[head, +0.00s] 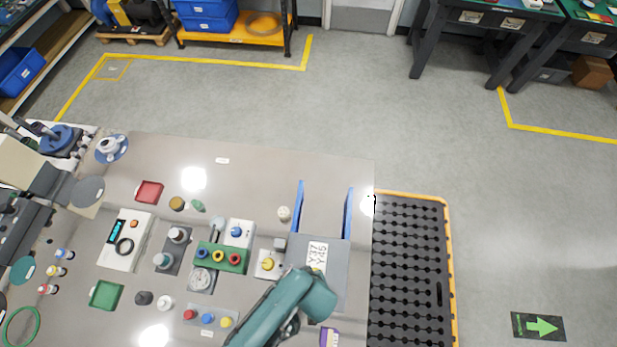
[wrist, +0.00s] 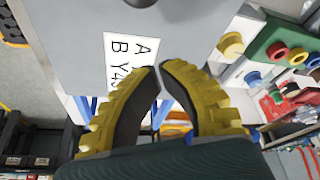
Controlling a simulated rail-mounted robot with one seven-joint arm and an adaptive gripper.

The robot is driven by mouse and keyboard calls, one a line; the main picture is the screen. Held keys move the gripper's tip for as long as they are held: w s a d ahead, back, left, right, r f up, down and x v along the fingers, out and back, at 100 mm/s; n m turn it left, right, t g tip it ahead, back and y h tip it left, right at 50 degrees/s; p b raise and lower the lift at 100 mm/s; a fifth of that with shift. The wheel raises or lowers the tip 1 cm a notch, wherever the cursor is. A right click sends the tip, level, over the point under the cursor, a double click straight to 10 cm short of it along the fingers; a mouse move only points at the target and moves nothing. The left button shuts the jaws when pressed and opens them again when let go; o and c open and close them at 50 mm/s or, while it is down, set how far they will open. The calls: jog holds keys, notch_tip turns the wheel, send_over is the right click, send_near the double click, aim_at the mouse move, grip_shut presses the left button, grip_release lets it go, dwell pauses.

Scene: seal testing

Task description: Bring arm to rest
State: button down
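My teal arm reaches up from the bottom of the head view, its end over the right part of the steel bench (head: 255,165). My gripper (wrist: 158,69) has two yellow fingers with dark inner pads. Its tips look together in the wrist view, with nothing seen between them. The arm's end mostly hides the gripper in the head view. A grey box (head: 333,285) with a white printed label (head: 317,253) lies beneath the arm's end. The label also shows just beyond the fingertips in the wrist view (wrist: 122,55); I cannot tell whether they touch the box.
Left of the arm are a green block with coloured rings (head: 222,257), a yellow button box (head: 268,264) and a gauge (head: 200,280). Two blue uprights (head: 299,208) stand behind the grey box. A black grated platform (head: 408,270) borders the bench's right side. Floor beyond is clear.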

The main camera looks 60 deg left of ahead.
jog(key=v, duration=0.8)
jog(key=shift+d, duration=0.3)
jog(key=shift+s, duration=0.1)
jog(key=w+d+r+m+t+p, duration=0.1)
jog(key=w+d+r+t+p, duration=0.15)
jog(key=w+r, duration=0.75)
jog(key=w+d+r+m+t+p, duration=0.2)
jog(key=w+r+t, duration=0.3)
jog(key=r, duration=0.9)
jog(key=w+d+r+m+t+p, duration=0.1)
jog(key=w+d+r+t+p, duration=0.15)
jog(key=w+r, duration=0.75)
jog(key=s+d+r+m+t+h, duration=0.1)
jog(key=s+d+r+m+t, duration=0.1)
jog(key=r, duration=0.9)
jog(key=s+d+r+m+t+h, duration=0.2)
jog(key=d+r+m+t, duration=0.2)
jog(key=r, duration=0.8)
jog(key=s+d+r+m+t+h+p, duration=0.1)
jog(key=r+m+t, duration=0.4)
jog(key=r, duration=0.6)
jog(key=shift+s+d+m+t+h, duration=0.3)
jog(key=shift+s+d+m+h, duration=0.1)
jog(key=shift+s+d+m, duration=0.5)
